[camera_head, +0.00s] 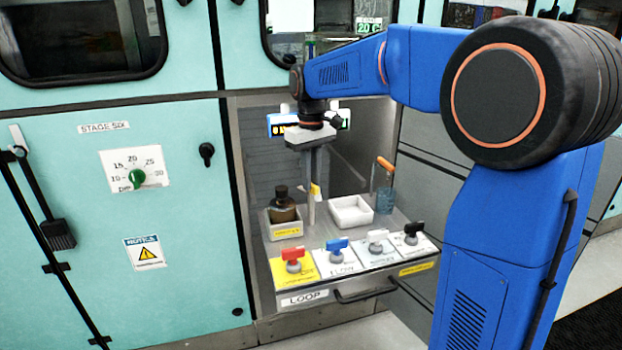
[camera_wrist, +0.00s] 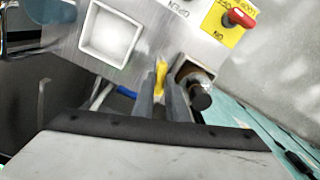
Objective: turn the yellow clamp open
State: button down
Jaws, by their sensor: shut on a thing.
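The yellow clamp (camera_head: 316,190) shows as a small yellow piece at my fingertips in the head view, above the bench between the bottle and the white tray. In the wrist view the yellow clamp (camera_wrist: 161,70) sits between my two fingers. My gripper (camera_wrist: 160,98) is shut on it, one finger on each side. In the head view my gripper (camera_head: 311,198) points straight down. The fingers hide part of the clamp, so how far it is turned cannot be told.
A dark bottle (camera_head: 282,207) stands in a labelled holder close on the left. An empty white tray (camera_head: 351,212) and a beaker (camera_head: 383,192) with an orange-handled tool are on the right. Red (camera_head: 293,255), blue (camera_head: 337,245), white and black knobs line the front.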

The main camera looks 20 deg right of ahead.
jog(key=shift+m, duration=1.9)
jog(key=c, duration=1.8)
grip_release()
jog(key=shift+o, duration=0.2)
jog(key=shift+r, duration=0.15)
notch_tip(320, 180, up, 17)
jog(key=shift+r, duration=0.1)
